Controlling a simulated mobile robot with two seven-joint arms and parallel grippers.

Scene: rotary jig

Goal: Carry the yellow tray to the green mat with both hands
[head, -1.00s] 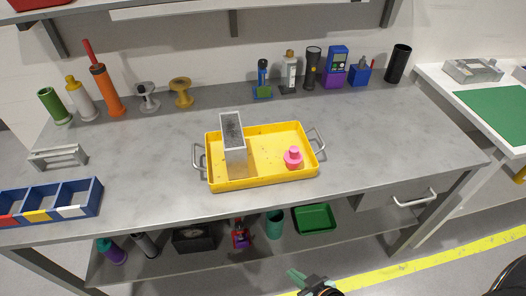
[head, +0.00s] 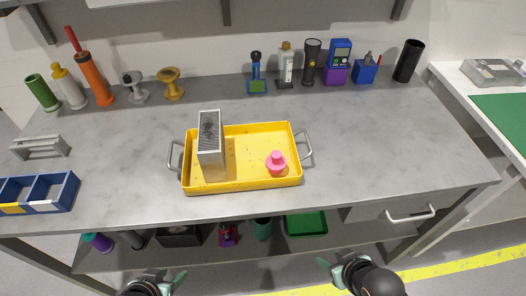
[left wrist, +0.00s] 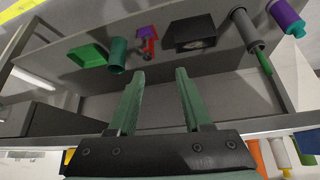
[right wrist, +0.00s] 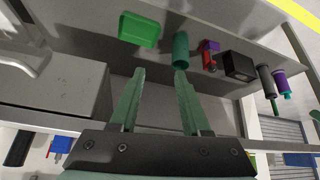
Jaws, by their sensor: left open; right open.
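The yellow tray (head: 240,184) sits on the grey workbench, with a metal handle at its left end (head: 174,157) and another at its right end (head: 307,146). It holds an upright grey box-shaped block (head: 211,142) and a pink knobbed piece (head: 276,164). The green mat (head: 505,118) lies on the white side table at the right, partly cut off by the frame. My left gripper (head: 165,277) is open and empty, low in front of the bench; its fingers (left wrist: 160,75) show in the left wrist view. My right gripper (head: 328,268) is open and empty, its fingers (right wrist: 161,75) showing in the right wrist view.
A blue divided bin (head: 40,192) and a grey bracket (head: 40,147) stand at the left. A shelf below holds a green bin (head: 306,223) and other items. A metal fixture (head: 492,72) sits behind the mat.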

